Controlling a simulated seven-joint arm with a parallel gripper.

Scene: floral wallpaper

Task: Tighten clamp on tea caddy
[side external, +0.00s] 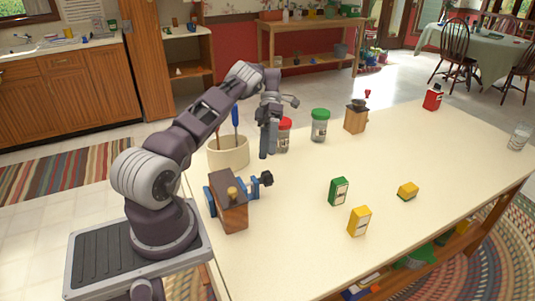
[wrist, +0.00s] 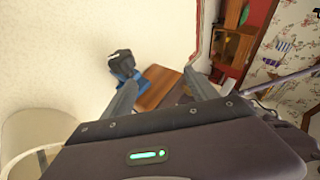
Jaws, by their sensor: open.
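The tea caddy (side external: 231,213) is a brown wooden box with a brass-coloured knob on top, standing at the table's near left edge. A blue clamp (side external: 255,188) spans it, with a black handle (side external: 267,178) sticking out to the right. My gripper (side external: 264,156) is above and behind the handle, pointing down, apart from it. In the wrist view, the open fingers (wrist: 160,80) frame part of the caddy's wooden top (wrist: 158,90). The black handle (wrist: 122,58) and blue clamp (wrist: 128,84) lie near the left finger. Nothing is between the fingers. The clamp's far jaw is partly hidden by the caddy.
A cream crock (side external: 228,153) with utensils stands close behind the caddy, beside my gripper. A red-lidded jar (side external: 284,136), a green-lidded jar (side external: 320,127) and a coffee grinder (side external: 356,118) stand further back.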

